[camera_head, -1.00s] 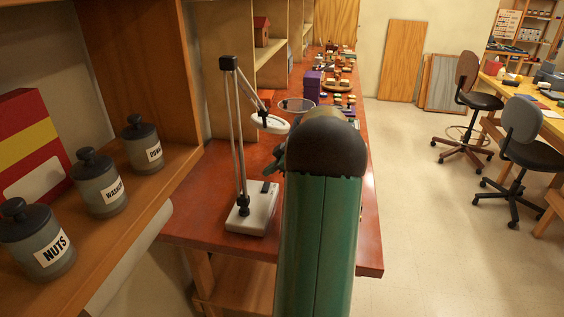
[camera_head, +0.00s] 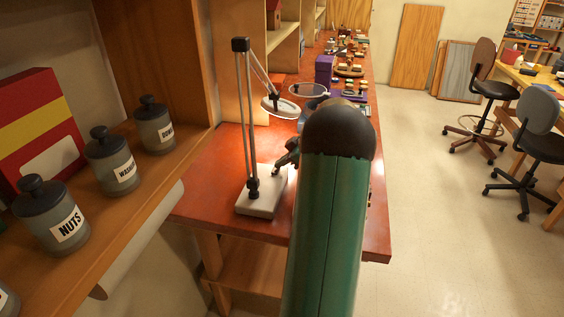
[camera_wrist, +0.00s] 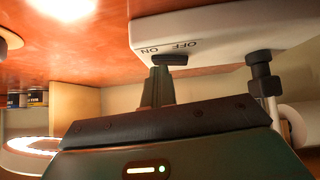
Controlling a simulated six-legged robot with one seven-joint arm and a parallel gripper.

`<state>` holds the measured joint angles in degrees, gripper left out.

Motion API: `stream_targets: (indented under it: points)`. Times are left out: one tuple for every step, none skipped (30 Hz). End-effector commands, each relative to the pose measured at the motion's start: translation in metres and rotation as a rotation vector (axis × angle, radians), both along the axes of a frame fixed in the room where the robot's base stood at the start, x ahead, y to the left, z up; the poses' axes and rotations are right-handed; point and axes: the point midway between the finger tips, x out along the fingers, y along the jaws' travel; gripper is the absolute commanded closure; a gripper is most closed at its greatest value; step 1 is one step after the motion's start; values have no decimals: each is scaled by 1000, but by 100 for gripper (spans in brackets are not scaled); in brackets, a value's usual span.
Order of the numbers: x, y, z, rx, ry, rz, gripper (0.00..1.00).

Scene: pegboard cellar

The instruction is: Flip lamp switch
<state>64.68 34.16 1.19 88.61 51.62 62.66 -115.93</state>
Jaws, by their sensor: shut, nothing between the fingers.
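The lamp (camera_head: 245,110) stands on the red-brown table, with two thin upright rods, a jointed arm and a ring-shaped head (camera_head: 281,106). In the wrist view, its white base (camera_wrist: 225,28) appears upside down, with OFF and ON printed beside a dark switch (camera_wrist: 170,59). The ring (camera_wrist: 32,150) glows there, and a bright patch lies on the table. My gripper (camera_wrist: 160,72) is shut, its tips at the switch, touching or almost touching it. In the head view, my gripper (camera_head: 278,171) is over the base (camera_head: 262,196); my arm hides part of the table.
Jars (camera_head: 112,162) and a red-yellow box (camera_head: 38,140) stand on the wooden shelf at left. A purple box (camera_head: 324,70) and several small items are farther along the table (camera_head: 225,185). Chairs (camera_head: 490,75) stand at right, with clear floor between.

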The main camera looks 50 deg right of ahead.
Motion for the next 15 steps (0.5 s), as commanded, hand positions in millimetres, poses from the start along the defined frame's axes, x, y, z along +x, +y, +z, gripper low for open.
stream_targets:
  points:
    - [0, 1, -2, 3, 2, 2, 100]
    - [0, 1, -2, 3, 2, 2, 100]
    - [0, 2, -2, 3, 3, 1, 100]
    - [-1, 3, -2, 3, 3, 1, 100]
    - [-1, 4, -1, 4, 3, 2, 100]
    - [-2, 5, -1, 4, 3, 2, 100]
    - [-2, 7, -1, 4, 3, 2, 100]
    - [-3, 8, 0, 5, 3, 3, 100]
    - [-4, 9, 0, 5, 3, 3, 100]
    - [-4, 11, 0, 5, 3, 3, 100]
    - [-5, 12, 0, 6, 4, 3, 100]
    - [-5, 14, 1, 6, 4, 3, 100]
    - [-6, 14, 1, 5, 4, 2, 100]
    - [-6, 15, 2, 5, 2, 3, 100]
    - [-6, 16, 2, 4, 2, 2, 100]
